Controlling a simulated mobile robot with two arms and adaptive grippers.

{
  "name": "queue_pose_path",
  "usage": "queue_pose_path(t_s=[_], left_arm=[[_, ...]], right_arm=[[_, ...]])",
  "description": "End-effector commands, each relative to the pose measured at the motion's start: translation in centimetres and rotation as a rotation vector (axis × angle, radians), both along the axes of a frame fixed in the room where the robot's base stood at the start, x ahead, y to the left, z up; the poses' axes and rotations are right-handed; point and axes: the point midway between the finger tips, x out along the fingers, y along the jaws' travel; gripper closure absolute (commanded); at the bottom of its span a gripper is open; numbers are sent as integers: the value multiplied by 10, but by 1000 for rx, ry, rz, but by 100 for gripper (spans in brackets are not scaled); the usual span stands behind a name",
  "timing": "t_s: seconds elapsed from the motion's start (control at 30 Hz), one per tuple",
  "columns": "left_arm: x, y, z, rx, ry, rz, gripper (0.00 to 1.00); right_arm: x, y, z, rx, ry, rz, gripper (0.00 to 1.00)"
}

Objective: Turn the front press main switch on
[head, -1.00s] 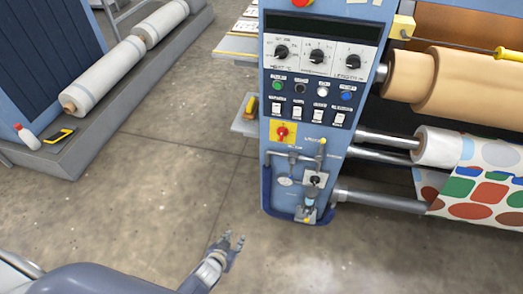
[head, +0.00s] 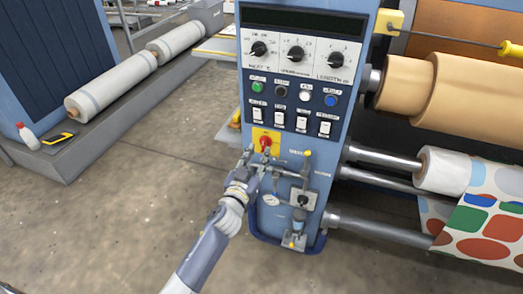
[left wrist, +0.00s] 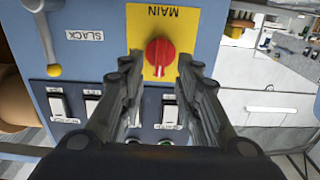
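The front press main switch is a red knob (head: 265,143) on a yellow plate (head: 257,134), on the blue control panel (head: 246,85) of the press. In the left wrist view the red knob (left wrist: 159,58) sits on the yellow plate (left wrist: 185,22) labelled MAIN, upside down in that view. My left gripper (head: 262,158) is just in front of the knob. In the left wrist view its fingers (left wrist: 157,72) are open, one on each side of the knob; I cannot tell whether they touch it. My right gripper is not in view.
Above the switch are white rocker switches (head: 280,119), coloured buttons and dials. Below and right are pipes and a yellow-tipped lever (head: 307,165). Rollers with patterned fabric (head: 480,215) stand at the right.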

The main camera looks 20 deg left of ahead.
Motion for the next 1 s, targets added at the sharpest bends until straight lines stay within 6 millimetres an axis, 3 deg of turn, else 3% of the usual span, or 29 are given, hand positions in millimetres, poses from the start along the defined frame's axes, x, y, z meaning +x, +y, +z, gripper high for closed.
queue_pose_path(t_s=[0.1,0.3,0.63,0.77,1.0], left_arm=[[20,-1,-1,1,-1,-1,70],[37,-1,-1,0,1,0,70],[39,-1,-1,0,2,0,70],[39,-1,-1,0,2,0,99],[39,-1,-1,1,2,-1,100]], right_arm=[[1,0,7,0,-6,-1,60],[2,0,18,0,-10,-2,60],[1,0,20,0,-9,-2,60],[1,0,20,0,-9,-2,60],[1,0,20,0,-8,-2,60]])
